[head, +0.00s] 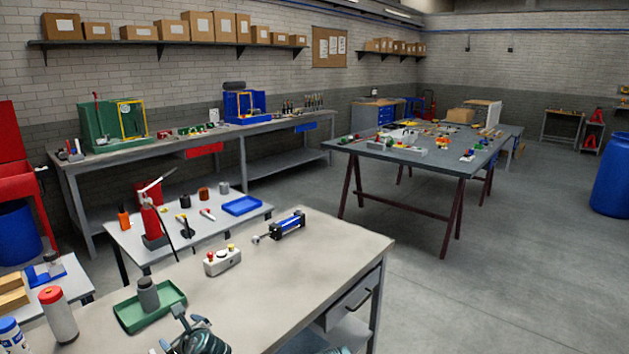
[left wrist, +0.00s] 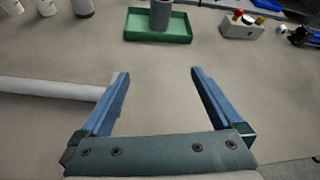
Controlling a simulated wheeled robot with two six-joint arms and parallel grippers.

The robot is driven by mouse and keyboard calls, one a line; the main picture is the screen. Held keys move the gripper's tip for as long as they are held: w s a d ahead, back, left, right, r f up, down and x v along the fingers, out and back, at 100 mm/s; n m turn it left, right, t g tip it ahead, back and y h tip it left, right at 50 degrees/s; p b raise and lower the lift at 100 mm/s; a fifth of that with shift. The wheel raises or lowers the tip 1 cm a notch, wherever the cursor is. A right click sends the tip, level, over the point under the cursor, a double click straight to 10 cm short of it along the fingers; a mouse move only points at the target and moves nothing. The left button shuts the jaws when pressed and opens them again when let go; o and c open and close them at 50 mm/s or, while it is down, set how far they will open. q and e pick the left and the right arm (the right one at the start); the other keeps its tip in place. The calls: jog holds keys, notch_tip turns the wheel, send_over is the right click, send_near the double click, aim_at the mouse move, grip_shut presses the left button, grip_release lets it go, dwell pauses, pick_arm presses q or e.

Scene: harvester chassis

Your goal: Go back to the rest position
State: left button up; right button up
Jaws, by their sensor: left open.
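My left gripper (head: 188,328) is at the bottom of the head view, over the near edge of the light-topped workbench (head: 330,255). In the left wrist view the same gripper (left wrist: 157,78) has its two blue fingers wide apart, with only bare bench top between them. It is open and empty. The green tray (head: 178,299) with a dark grey cylinder (head: 148,292) in it lies beyond the fingertips, apart from them. I cannot make out my right gripper in either view.
A button box (head: 223,261) and a blue-and-black cylinder device (head: 287,226) stand on the same bench. A red-capped bottle (head: 58,313) and a blue-capped bottle (head: 12,335) stand at left. A pale bar (left wrist: 50,88) lies left of the fingers. Open floor (head: 500,280) is at right.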

pick_arm(q)
jog(key=s+d+f+n, duration=0.1)
jog(key=d+n, duration=0.1)
jog(key=s+d+f+n+g+h, duration=0.1)
jog(key=d+n, duration=0.1)
jog(key=d, duration=0.1)
jog(key=d+f+n+g+h, duration=0.1)
jog(key=d+f+n, duration=0.1)
jog(key=n, duration=0.1)
jog(key=shift+s+d+p, duration=0.15)
jog(key=shift+s+p, duration=0.25)
jog(key=s+d+f+n+g+h, duration=0.2)
jog(key=s+d+n+g, duration=0.1)
jog(key=s+d+n, duration=0.4)
jog(key=s+d+f+n+g+h+p, duration=0.1)
jog(key=s+d+f+n+g+h, duration=0.2)
jog(key=s+d+n, duration=0.4)
jog(key=d+g, duration=0.1)
jog(key=d, duration=0.4)
jog(key=shift+s+d+p, duration=0.3)
jog(key=shift+s+d, duration=0.05)
jog(key=shift+f, duration=0.1)
